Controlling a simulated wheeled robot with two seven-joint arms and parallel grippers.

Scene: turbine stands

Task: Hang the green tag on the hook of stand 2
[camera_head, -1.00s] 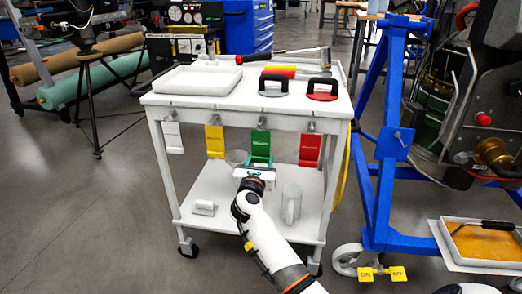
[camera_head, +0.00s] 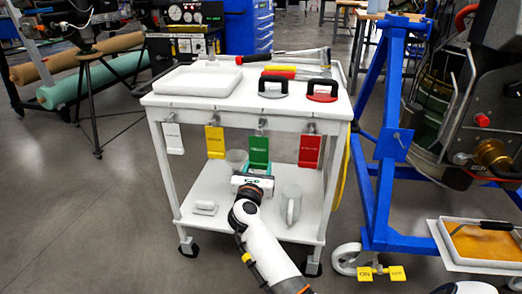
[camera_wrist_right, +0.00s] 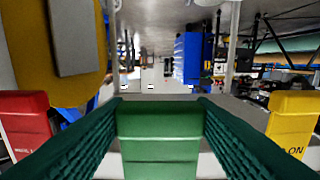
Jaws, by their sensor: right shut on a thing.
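The green tag (camera_head: 258,151) is at the front of the white cart, just below a small metal hook (camera_head: 262,124) on its rail. Whether its top still touches that hook I cannot tell. My right gripper (camera_head: 256,172) is shut on the tag's lower part. In the right wrist view the green tag (camera_wrist_right: 160,135) sits between the two dark green ribbed fingers. A blue stand (camera_head: 383,150) is at the right, with a small metal peg (camera_head: 398,137) on its plate. I see no number on it. My left gripper is out of view.
A yellow tag (camera_head: 215,142), a red tag (camera_head: 309,151) and a white tag (camera_head: 173,138) hang along the white cart's rail (camera_head: 185,115). A tray (camera_head: 480,243) is at the lower right. Floor at left is open.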

